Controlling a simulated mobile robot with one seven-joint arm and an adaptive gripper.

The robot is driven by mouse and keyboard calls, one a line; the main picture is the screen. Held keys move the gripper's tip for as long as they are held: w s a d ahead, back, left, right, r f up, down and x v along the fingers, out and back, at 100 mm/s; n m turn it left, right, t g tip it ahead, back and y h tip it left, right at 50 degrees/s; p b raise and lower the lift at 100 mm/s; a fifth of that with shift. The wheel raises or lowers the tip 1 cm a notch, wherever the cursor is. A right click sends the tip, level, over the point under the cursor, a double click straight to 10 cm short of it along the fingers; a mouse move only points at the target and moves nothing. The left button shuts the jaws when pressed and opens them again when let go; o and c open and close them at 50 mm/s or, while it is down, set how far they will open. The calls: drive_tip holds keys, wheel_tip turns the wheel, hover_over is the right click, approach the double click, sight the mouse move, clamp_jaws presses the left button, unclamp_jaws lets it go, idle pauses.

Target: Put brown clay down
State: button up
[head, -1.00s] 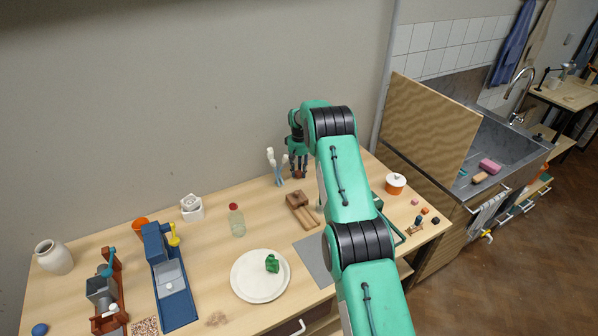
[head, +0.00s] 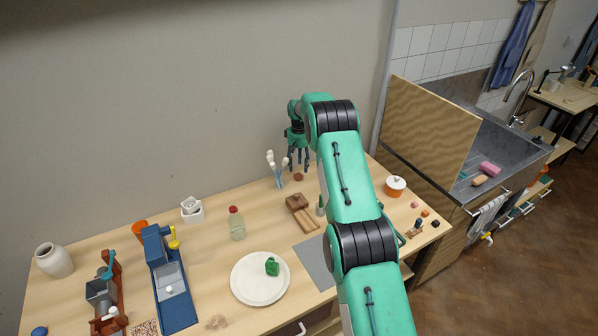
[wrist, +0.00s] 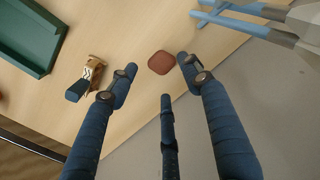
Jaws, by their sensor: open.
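The brown clay (head: 298,177) is a small reddish-brown lump lying on the wooden table toward the back. It also shows in the wrist view (wrist: 161,62), whole and flat on the wood just beyond my fingertips. My gripper (head: 299,162) points down above it, with its fingers spread and empty. In the wrist view my gripper (wrist: 158,76) shows two fingers on either side and one in the middle, apart from the clay.
A wooden block tool (head: 298,202) lies in front. A white plate (head: 246,291) holds a green lump. In the wrist view a green tray (wrist: 28,38) and a small figure-like item (wrist: 88,76) lie left.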

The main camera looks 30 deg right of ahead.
sight(299, 175)
wheel_tip(299, 175, up, 7)
drive_tip(key=shift+f, duration=0.15)
idle(0.4)
idle(0.4)
